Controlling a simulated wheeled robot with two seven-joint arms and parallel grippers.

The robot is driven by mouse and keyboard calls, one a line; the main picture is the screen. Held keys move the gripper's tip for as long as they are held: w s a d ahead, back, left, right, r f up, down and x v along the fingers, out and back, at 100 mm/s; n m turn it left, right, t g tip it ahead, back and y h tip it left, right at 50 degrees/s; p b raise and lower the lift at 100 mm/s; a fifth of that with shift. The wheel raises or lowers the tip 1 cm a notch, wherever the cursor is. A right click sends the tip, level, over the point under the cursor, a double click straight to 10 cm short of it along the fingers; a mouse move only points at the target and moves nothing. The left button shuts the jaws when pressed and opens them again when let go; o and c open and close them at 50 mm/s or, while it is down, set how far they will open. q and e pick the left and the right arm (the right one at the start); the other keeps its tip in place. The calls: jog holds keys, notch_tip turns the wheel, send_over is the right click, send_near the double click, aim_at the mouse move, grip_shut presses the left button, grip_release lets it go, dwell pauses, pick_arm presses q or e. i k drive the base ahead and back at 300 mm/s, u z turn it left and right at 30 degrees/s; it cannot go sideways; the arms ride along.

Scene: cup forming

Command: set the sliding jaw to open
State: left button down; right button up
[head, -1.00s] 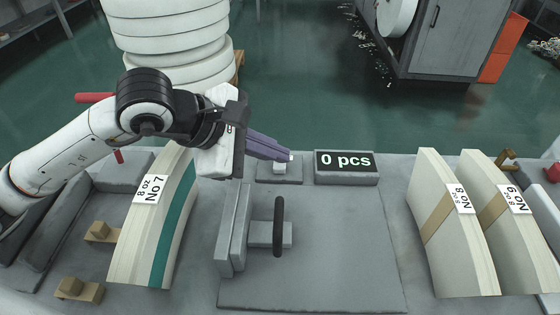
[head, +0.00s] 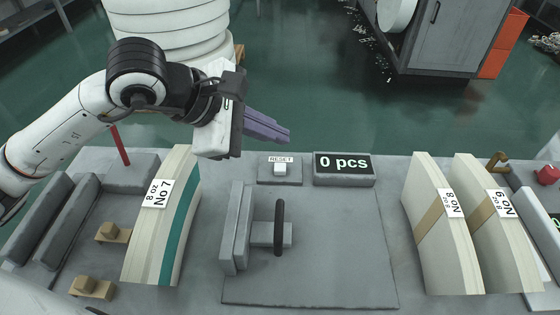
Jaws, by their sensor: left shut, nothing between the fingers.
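The sliding jaw (head: 243,225) is a grey upright plate on the bench, with a block and a dark upright handle (head: 279,228) on its right side. It stands close beside another grey plate (head: 228,236) on its left, with only a narrow gap between them. My left gripper (head: 287,135) has purple-grey fingers, pressed together and empty. It hangs above the back of the bench, beyond the jaw and apart from it, near the RESET button (head: 280,168). My right gripper is not in view.
A display (head: 344,163) reads 0 pcs. A No 7 paper stack (head: 150,230) stands left of the jaw. The No 8 (head: 437,235) and No 9 (head: 490,225) stacks stand at the right. The flat plate (head: 345,245) right of the handle is clear.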

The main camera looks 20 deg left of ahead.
aim_at(278, 234)
jog(key=k, duration=1.5)
